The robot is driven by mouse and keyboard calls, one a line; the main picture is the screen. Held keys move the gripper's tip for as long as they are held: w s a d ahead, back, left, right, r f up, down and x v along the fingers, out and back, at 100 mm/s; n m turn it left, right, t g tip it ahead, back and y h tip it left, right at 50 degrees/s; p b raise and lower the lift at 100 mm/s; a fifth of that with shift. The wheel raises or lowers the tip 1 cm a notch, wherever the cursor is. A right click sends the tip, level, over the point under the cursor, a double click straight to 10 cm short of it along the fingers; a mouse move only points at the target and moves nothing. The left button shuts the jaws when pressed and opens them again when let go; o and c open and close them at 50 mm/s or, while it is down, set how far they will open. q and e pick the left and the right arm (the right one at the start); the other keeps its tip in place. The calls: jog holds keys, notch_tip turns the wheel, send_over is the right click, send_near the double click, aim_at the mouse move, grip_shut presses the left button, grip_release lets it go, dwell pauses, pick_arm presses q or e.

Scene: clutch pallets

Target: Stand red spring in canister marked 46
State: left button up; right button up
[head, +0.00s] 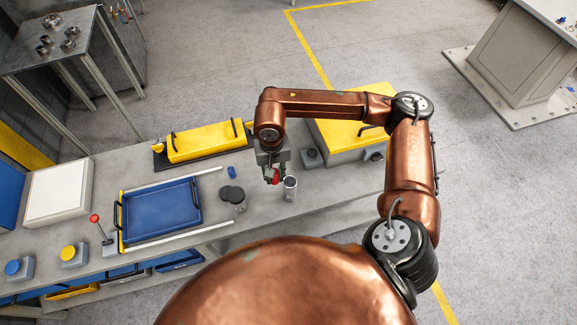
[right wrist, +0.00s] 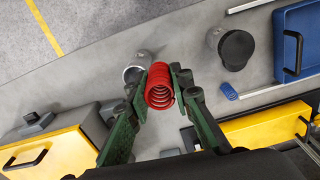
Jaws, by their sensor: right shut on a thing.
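The red spring (head: 274,178) is held up above the grey bench in the head view. My right gripper (head: 269,174) is shut on it. In the right wrist view the spring (right wrist: 159,90) sits between the two green fingers, its coils seen from one end. An open silver canister (head: 290,190) stands upright on the bench, just right of the spring in the head view. In the right wrist view the canister (right wrist: 133,76) is partly hidden behind the left finger. No number on it is readable. My left gripper is out of view.
A grey canister (head: 239,204) with a dark top stands to the left, near a small blue spring (head: 231,172). A blue tray (head: 160,212) lies farther left. A yellow-topped box (head: 350,130) and a yellow case (head: 207,142) stand behind.

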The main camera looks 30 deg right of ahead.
pick_arm(q)
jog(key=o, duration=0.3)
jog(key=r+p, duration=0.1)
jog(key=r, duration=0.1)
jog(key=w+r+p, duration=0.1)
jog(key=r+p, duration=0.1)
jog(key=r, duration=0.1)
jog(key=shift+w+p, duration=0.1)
jog(key=shift+p, duration=0.2)
pick_arm(e)
jog(key=w+r+m, duration=0.1)
jog(key=r+m, duration=0.1)
jog(key=m, duration=0.4)
jog(key=m+p, duration=1.5)
jog(key=m, duration=1.1)
send_over(290, 189)
jog(key=w+d, duration=0.1)
jog(key=w, duration=0.1)
jog(key=shift+f, duration=1.55)
pick_arm(q)
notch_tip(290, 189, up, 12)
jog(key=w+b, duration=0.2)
jog(key=b, duration=0.1)
pick_arm(e)
notch_tip(290, 189, down, 6)
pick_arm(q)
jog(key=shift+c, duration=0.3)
pick_arm(e)
jog(key=shift+d, duration=0.1)
